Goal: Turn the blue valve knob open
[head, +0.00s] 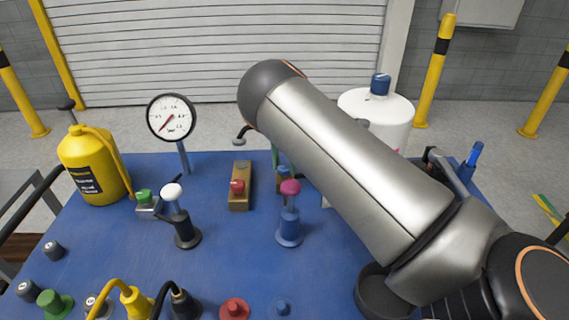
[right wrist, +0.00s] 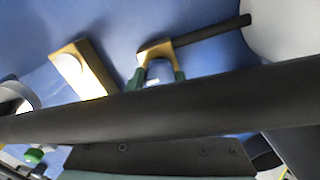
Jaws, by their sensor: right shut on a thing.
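The blue valve knob (head: 283,171) sits on a brass valve body (head: 287,184) near the middle of the table, partly behind my right forearm. In the right wrist view, the green fingertips of my right gripper (right wrist: 160,74) are on both sides of the blue knob (right wrist: 159,70), closed on it. The brass body (right wrist: 154,50) with a dark pipe shows beyond. Most of the right gripper is hidden by the forearm in the head view. My left gripper is in neither view.
A brass block with a red knob (head: 237,187) stands left of the blue valve. A pink-topped blue lever post (head: 289,228) stands in front. A gauge (head: 171,117), yellow can (head: 92,168) and white tank (head: 388,120) surround it.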

